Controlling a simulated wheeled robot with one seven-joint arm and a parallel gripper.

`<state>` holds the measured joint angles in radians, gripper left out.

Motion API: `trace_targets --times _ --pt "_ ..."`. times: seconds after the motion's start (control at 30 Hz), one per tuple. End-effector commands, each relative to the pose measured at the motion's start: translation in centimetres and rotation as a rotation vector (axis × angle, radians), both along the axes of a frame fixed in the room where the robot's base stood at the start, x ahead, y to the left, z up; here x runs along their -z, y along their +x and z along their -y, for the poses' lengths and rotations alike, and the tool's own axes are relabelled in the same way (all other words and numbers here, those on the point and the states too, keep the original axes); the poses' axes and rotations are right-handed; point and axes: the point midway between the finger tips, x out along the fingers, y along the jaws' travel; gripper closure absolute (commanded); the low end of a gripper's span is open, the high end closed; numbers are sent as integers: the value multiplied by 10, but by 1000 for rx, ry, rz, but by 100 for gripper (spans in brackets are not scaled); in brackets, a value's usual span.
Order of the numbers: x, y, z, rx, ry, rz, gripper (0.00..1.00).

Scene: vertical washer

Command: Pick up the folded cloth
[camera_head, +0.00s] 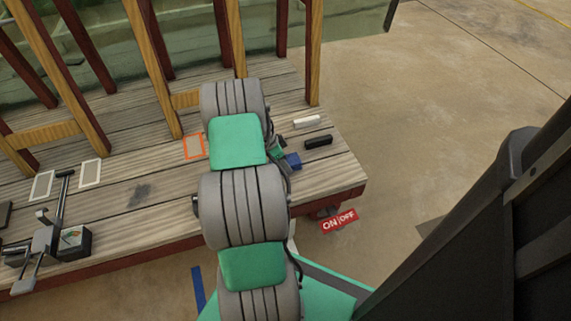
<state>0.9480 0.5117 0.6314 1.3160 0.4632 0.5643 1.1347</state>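My arm, in grey ribbed sections with green bands, reaches up the middle of the head view over a wooden plank table (130,205). I cannot make out my gripper or its fingers; the arm covers the area below it. A small blue piece (293,160) lies on the planks just right of the arm, partly hidden by it. It may be the folded cloth, but it is too small to tell.
A black block (318,141) and a white block (307,121) lie to the right. An orange outlined square (193,147) and two pale rectangles lie to the left. A grey and black device (55,240) stands at lower left. Wooden posts (155,65) rise at the back.

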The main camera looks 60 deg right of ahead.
Motion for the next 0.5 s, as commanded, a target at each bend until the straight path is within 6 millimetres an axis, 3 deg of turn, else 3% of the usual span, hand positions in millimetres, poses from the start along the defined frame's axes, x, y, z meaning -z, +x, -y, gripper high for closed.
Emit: trace_targets --times 0.27,0.43,0.5 --pt "-8 0 0 0 -1 1 82" --pt "-38 1 1 -1 -2 2 82" --pt "-52 6 -10 -4 -2 2 82"
